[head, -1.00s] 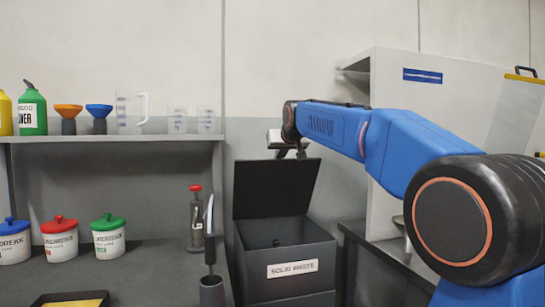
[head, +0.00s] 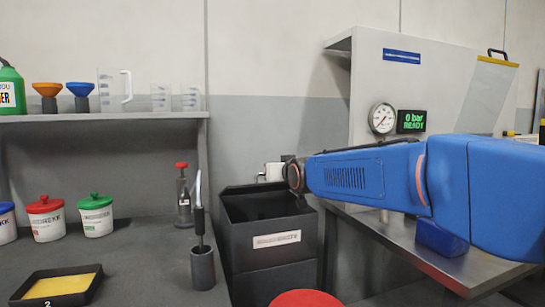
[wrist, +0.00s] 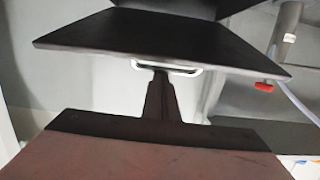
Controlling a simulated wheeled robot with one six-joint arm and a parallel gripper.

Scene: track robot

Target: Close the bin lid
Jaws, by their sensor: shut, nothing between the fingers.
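The dark grey bin (head: 275,268) with a white label stands against the wall in the head view. In the wrist view the lid (wrist: 165,40) is a dark slab across the upper part. My gripper (wrist: 160,75) is shut and empty, its fingertips close to the slab's edge by a white loop; contact is unclear. In the head view my wrist is at the bin's right rim, and the fingers are largely hidden.
A grey bench (head: 130,265) with lidded pots, a red-topped bottle (head: 183,195) and a yellow tray (head: 60,286) is left of the bin. A metal table (head: 400,245) is to the right. A red round thing (head: 305,298) is at the front.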

